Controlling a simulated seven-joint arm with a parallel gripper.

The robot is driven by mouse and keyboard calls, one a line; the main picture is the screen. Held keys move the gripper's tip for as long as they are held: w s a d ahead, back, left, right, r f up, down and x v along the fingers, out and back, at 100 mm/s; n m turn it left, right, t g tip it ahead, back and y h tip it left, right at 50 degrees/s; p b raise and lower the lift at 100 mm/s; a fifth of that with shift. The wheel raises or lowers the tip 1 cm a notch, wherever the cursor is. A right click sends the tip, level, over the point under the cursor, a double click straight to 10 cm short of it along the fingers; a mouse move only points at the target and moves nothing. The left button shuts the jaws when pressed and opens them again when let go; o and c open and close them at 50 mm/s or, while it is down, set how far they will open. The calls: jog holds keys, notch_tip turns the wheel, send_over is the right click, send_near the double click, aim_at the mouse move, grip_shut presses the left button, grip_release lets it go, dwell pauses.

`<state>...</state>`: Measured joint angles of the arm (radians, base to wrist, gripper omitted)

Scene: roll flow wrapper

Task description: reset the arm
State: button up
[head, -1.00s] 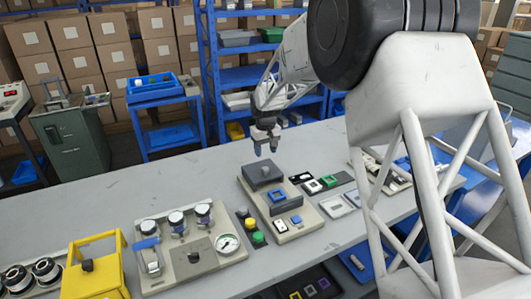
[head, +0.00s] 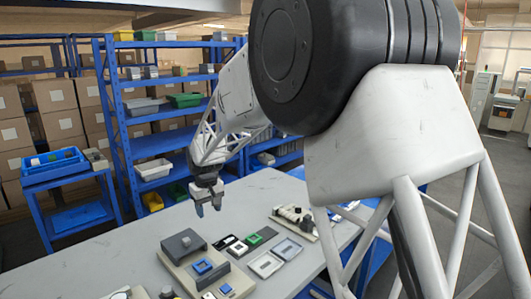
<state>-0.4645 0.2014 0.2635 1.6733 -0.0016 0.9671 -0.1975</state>
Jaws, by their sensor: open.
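My gripper (head: 207,203) hangs at the end of my arm, pointing down, above the far part of the grey table (head: 130,248). It is open, and nothing shows between its fingers. A beige panel with a dark grey block (head: 183,244) and a blue square part (head: 203,267) lies on the table, nearer the camera and below the gripper. The gripper is apart from the panel and the table.
Black, white and green square pieces (head: 254,239) and two pale frames (head: 266,265) lie right of the panel. A beige fixture (head: 293,219) stands beyond them. Blue shelving (head: 120,110) with bins stands behind the table, and a blue cart (head: 55,165) at the left.

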jog(key=s+d+r+m, duration=0.1)
jog(key=s+d+r, duration=0.3)
jog(key=s+d, duration=0.3)
jog(key=s+d+r+m+t, duration=0.1)
jog(key=s+d+r+m, duration=0.15)
jog(key=s+d, duration=0.45)
jog(key=s+d+r, duration=0.4)
jog(key=s+d, duration=0.1)
jog(key=d, duration=0.5)
jog(key=s+d+f+m, duration=0.1)
jog(key=s+d, duration=0.3)
jog(key=s, duration=0.4)
jog(key=s+d+f+m, duration=0.1)
jog(key=s+d, duration=0.3)
jog(key=s, duration=0.4)
jog(key=s+d+f+m+t, duration=0.1)
jog(key=s+d+m, duration=0.1)
jog(key=s+d, duration=0.3)
jog(key=s, duration=0.4)
